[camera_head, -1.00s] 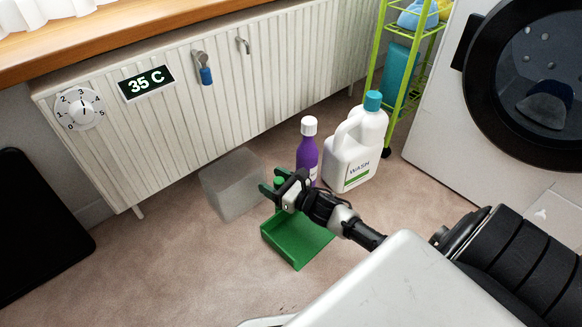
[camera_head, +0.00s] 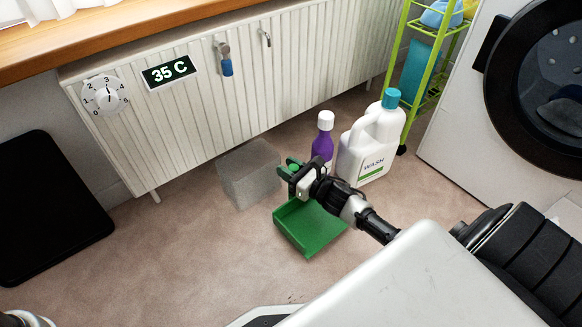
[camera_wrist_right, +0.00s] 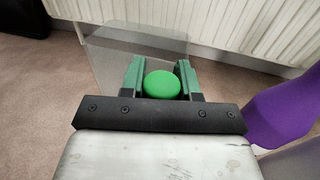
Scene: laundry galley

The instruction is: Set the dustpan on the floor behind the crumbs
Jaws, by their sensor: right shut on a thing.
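The green dustpan (camera_head: 310,229) is low over or on the carpet in the head view, its open tray facing the lower part of the picture. I cannot tell whether its underside touches the floor. My right gripper (camera_head: 289,169) is shut on the upright handle, whose round green top (camera_wrist_right: 162,85) sits between the fingers in the right wrist view. My left gripper is not in view.
A translucent grey box (camera_head: 249,172) stands just left of the dustpan. A purple bottle (camera_head: 322,147) and a white wash jug (camera_head: 366,149) stand behind it. The radiator (camera_head: 205,120) runs along the wall. Carpet at left is clear up to a black panel (camera_head: 50,208).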

